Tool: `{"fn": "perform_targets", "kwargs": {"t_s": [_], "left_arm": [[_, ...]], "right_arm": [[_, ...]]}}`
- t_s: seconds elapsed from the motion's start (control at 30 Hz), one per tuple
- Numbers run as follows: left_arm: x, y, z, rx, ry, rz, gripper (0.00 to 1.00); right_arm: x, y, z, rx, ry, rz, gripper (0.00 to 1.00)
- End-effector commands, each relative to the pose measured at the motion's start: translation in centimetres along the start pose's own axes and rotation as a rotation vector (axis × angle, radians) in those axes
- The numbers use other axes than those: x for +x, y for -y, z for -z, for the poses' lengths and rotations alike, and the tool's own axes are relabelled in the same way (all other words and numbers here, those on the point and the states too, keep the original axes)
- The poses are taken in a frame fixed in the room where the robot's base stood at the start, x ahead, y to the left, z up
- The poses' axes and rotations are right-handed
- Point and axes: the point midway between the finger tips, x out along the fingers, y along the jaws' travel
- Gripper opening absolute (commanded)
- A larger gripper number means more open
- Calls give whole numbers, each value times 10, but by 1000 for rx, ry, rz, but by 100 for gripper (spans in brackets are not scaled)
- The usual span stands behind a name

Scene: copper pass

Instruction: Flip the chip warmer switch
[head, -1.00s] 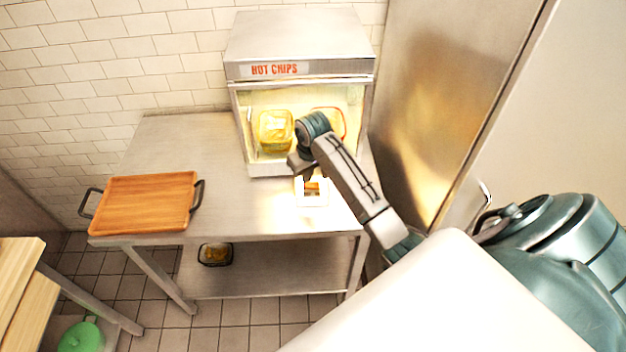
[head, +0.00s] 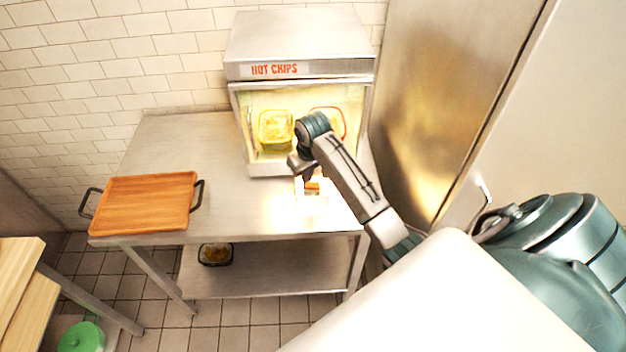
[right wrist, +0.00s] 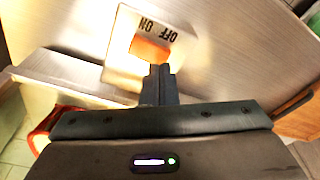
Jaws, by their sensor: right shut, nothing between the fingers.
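The chip warmer (head: 300,70), a steel cabinet labelled HOT CHIPS, stands at the back of the steel table. Its switch is a pale box (head: 318,203) with an orange rocker (head: 312,187) in front of the warmer. In the right wrist view the box (right wrist: 118,68) reads ON and OFF beside the orange rocker (right wrist: 148,50). My right gripper (right wrist: 160,70) is shut and empty, its tips right at the rocker's edge and partly covering it. I cannot tell whether they touch, or which way the rocker is tipped. My left gripper is not in view.
A wooden tray (head: 145,205) with dark handles lies on the left of the steel table (head: 230,215). Yellow chip baskets (head: 275,130) sit inside the lit warmer. A tall steel cabinet (head: 440,100) stands close on the right. The table's middle is clear.

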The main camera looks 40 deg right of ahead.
Motion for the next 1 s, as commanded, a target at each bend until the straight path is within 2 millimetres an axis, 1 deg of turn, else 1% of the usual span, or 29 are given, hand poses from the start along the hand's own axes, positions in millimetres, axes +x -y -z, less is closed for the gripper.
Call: {"fn": "perform_targets", "kwargs": {"t_s": [0.57,1.0], "left_arm": [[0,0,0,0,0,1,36],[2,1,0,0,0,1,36]], "right_arm": [[0,0,0,0,0,0,0],[7,0,-1,0,0,0,0]]}}
